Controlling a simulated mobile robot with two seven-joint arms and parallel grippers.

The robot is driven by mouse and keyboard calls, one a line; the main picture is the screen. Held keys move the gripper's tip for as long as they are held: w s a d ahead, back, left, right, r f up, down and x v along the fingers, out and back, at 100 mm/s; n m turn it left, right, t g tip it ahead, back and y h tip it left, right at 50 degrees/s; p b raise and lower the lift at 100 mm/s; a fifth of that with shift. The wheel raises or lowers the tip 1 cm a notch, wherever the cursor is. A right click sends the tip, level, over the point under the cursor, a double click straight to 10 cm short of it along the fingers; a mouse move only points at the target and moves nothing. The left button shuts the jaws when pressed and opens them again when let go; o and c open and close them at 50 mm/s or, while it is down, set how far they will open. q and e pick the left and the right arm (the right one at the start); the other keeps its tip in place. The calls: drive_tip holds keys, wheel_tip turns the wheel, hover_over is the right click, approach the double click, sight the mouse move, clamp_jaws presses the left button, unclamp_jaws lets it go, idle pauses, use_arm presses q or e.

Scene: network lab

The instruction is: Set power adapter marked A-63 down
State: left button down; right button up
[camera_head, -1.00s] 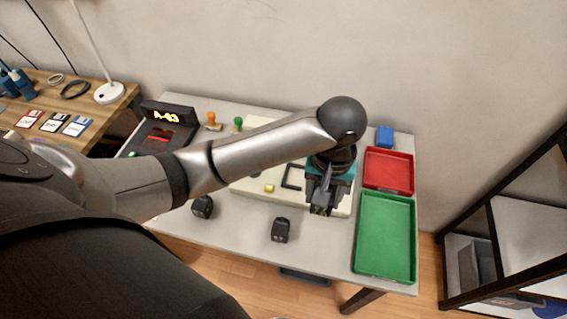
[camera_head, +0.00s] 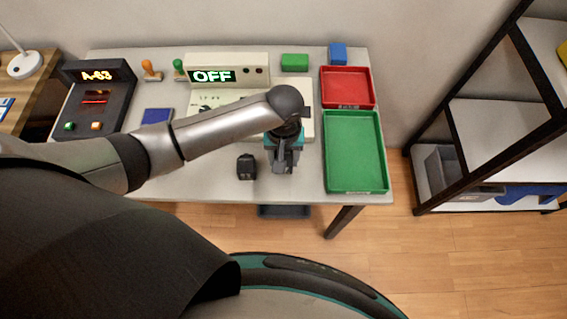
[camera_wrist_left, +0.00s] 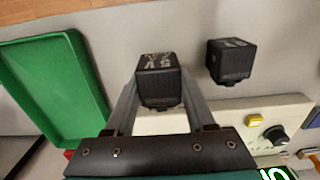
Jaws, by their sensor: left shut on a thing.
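My left gripper (camera_head: 283,163) is shut on a black block-shaped power adapter (camera_wrist_left: 158,82), seen between its fingers in the left wrist view. The adapter has pale marking on top that I cannot read surely. In the head view the gripper hides most of it, over the table's front part, left of the green tray (camera_head: 355,152). A second black adapter (camera_head: 246,167) stands on the table just left of the gripper; it also shows in the left wrist view (camera_wrist_left: 231,61), apart from the held one. A display (camera_head: 95,76) at the back left reads A-63. My right gripper is not in view.
A red tray (camera_head: 346,87) lies behind the green one. A cream panel (camera_head: 227,70) with a sign reading OFF stands behind my arm. Green (camera_head: 295,62) and blue (camera_head: 338,53) blocks sit at the back. A dark shelf (camera_head: 490,110) stands right. Bare tabletop lies around the second adapter.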

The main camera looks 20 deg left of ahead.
sight(284, 155)
use_arm(q)
drive_tip(key=shift+f+b, duration=0.35)
drive_tip(key=shift+f, duration=1.25)
drive_tip(key=shift+f, duration=0.1)
drive_tip(key=shift+c, duration=1.2)
unclamp_jaws()
wheel_tip(284, 155, up, 12)
drive_tip(key=p, duration=0.3)
drive_tip(key=shift+p, duration=0.3)
